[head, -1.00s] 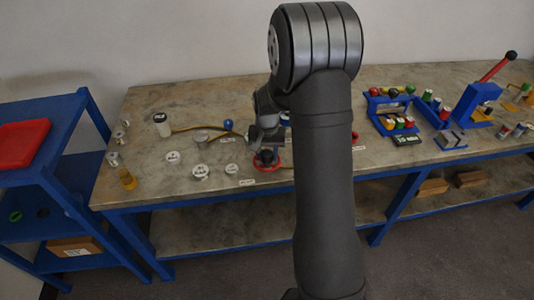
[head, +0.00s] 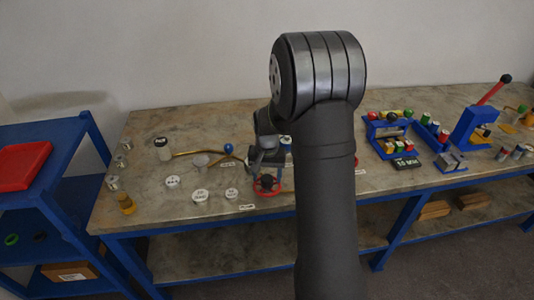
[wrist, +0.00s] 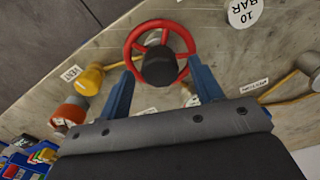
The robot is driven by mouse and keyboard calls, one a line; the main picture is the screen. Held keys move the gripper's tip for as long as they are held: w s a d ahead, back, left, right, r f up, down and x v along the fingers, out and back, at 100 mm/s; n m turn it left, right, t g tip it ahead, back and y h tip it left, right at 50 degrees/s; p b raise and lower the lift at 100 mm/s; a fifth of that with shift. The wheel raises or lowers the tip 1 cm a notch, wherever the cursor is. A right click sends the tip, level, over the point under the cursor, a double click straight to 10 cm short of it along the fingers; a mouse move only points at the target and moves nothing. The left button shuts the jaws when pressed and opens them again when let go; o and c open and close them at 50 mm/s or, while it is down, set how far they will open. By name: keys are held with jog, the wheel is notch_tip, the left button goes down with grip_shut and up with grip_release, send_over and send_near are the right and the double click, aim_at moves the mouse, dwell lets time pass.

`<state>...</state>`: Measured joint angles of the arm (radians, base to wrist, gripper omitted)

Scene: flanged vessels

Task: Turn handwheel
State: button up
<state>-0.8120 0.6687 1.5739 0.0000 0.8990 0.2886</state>
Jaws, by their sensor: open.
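The handwheel has a red rim and spokes with a dark round hub. In the wrist view the handwheel (wrist: 160,54) is at the upper middle. In the head view the handwheel (head: 267,185) is at the bench's front half, left of my arm. My gripper (wrist: 163,70) is open, its two blue fingers spread on the left and right of the near part of the wheel. Whether the fingers touch the rim I cannot tell. In the head view my gripper (head: 264,163) is just above and behind the wheel, partly hidden by my arm.
White-topped round vessels (head: 200,195) and a blue-knobbed lever (head: 228,149) stand left of the wheel on the bench (head: 140,195). In the wrist view a yellow fitting (wrist: 89,80) is left of the wheel. A blue press with a red lever (head: 475,125) stands far right.

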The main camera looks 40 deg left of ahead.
aim_at(267, 178)
notch_tip(267, 178, up, 16)
jog(key=shift+f, duration=0.15)
dwell(0.6)
notch_tip(267, 178, down, 18)
jog(key=shift+r, duration=0.25)
dwell(0.5)
